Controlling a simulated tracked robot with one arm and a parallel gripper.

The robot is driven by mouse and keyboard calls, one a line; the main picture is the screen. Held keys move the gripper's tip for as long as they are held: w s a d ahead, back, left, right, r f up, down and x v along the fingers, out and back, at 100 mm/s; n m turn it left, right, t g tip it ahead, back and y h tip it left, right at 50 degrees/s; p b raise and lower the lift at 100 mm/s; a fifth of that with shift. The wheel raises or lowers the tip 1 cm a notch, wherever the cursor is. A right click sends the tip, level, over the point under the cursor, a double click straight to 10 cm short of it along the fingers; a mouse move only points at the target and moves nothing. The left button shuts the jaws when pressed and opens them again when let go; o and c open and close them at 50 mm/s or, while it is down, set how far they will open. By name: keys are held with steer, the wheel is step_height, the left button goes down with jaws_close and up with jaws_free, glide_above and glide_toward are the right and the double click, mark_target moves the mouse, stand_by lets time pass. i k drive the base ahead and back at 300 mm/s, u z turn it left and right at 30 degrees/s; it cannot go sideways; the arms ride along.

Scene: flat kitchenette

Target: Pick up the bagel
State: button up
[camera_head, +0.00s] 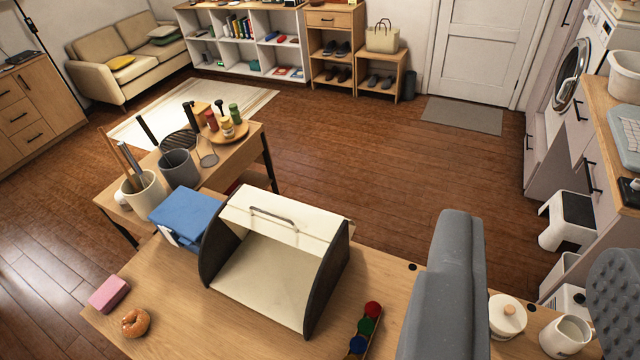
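The bagel (127,318), a brown ring, lies flat on the wooden table at the lower left of the head view, near the table's left edge. A pink block (108,293) lies just behind it, apart from it. My gripper (538,233) shows at the lower right as two grey fingers, the right one with a studded pad. The fingers are wide apart with nothing held between them. The gripper is well to the right of the bagel, with the bread box between them in the picture.
An open cream bread box (285,220) with dark sides stands mid-table.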

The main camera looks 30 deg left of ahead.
mark_target(135, 323)
steer(key=u, duration=1.4)
steer(key=k, duration=0.9)
steer(key=u, duration=0.15)
steer(key=i, duration=0.95)
steer(key=u, duration=0.1)
